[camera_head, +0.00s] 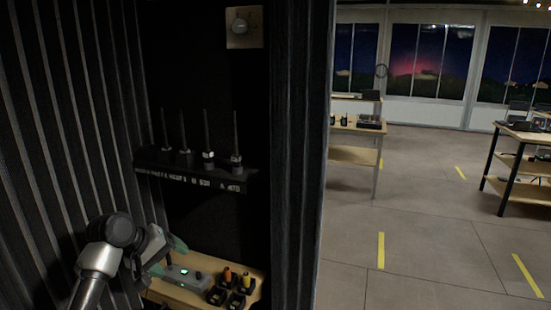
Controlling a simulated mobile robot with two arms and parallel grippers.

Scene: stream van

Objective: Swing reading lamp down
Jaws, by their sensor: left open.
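A pale square plate with a small round fitting (241,24) is high on the dark back wall of the alcove. It may be the reading lamp, but it is too small and dim to be sure. My left gripper (171,257) is at the lower left, well below the plate and far from it. Its greenish fingers are apart with nothing seen between them, in front of a grey device with a green light (188,275). My right gripper is not in view.
A dark shelf with several upright antennas (195,170) juts from the wall between my left gripper and the plate. A wooden ledge (205,264) below holds small black holders. Ribbed dark panels (65,120) flank the left. Open floor and tables lie beyond the right-hand post.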

